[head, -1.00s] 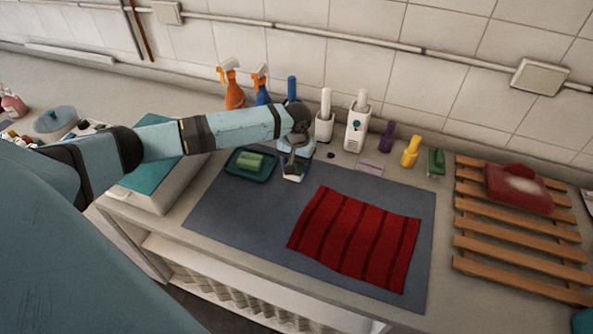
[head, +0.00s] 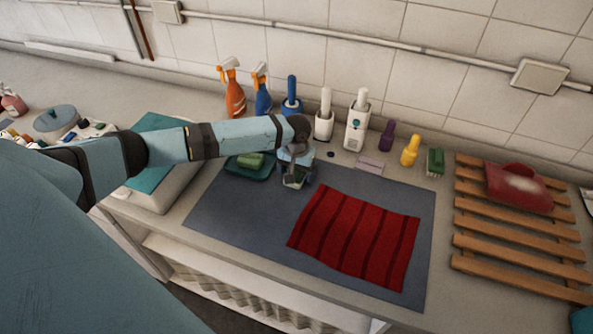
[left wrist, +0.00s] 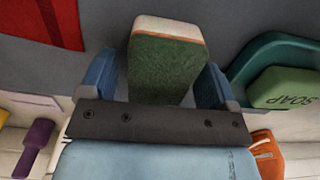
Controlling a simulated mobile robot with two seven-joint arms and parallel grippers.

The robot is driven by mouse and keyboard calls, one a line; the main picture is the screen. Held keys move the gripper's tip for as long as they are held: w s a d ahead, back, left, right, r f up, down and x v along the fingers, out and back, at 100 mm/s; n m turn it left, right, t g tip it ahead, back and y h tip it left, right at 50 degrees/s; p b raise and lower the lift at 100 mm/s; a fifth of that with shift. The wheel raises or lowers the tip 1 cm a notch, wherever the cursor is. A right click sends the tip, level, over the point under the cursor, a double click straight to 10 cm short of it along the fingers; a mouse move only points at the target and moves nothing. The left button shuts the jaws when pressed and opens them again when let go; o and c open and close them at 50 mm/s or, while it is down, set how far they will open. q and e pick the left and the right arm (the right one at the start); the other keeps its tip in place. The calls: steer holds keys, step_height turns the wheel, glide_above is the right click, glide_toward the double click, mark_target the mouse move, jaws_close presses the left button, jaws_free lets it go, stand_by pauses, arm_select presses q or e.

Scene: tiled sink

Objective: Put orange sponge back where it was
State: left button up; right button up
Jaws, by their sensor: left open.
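A sponge (left wrist: 165,65) with a green scrubbing face, a pale end and a thin orange-brown line along it shows in the left wrist view. In the head view the sponge (head: 292,181) is mostly hidden by my gripper, on the blue-grey mat (head: 230,205). My left gripper (left wrist: 165,85) is open, with one blue finger on each side of the sponge. Whether the fingers touch it, I cannot tell. In the head view the left gripper (head: 297,174) points down at the mat's back edge. My right gripper is not in view.
A green soap (head: 251,160) in a teal dish (head: 248,175) stands close left of the gripper. A red striped cloth (head: 355,238) lies on the mat. Spray bottles (head: 235,98) and brush holders (head: 324,125) line the back. A wooden rack (head: 480,238) is at right.

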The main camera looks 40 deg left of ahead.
arm_select(q)
step_height(320, 180, up, 12)
steer(key=b, duration=0.1)
steer(key=shift+r, duration=0.15)
stand_by(0.6)
